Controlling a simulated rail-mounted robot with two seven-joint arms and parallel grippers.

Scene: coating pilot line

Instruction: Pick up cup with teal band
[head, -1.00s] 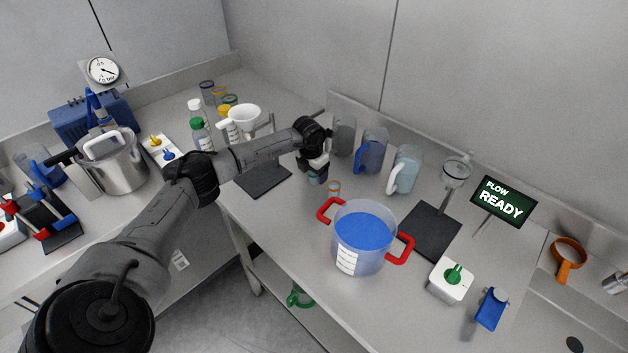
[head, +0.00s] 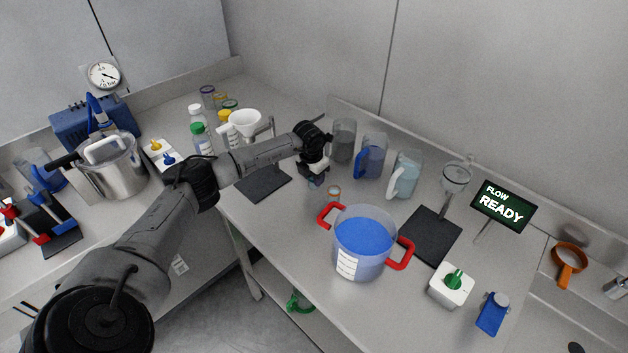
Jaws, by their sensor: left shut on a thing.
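My left gripper (head: 316,174) reaches in from the left over the right-hand bench, pointing down. It is shut on a small clear cup (head: 315,186) with a bluish-teal tint, mostly hidden by the fingers. The band itself is too small to make out clearly, and I cannot tell whether the cup's base touches the bench. A second small cup with an orange band (head: 334,193) stands just to the right, apart from the gripper. My right gripper is not in view.
A clear pot of blue liquid (head: 346,263) with red handles stands in front of the cups. Several jugs, including a blue-handled one (head: 372,157), line the back. A dark mat (head: 264,183) lies left, near a funnel stand (head: 243,122). A READY sign (head: 503,205) stands right.

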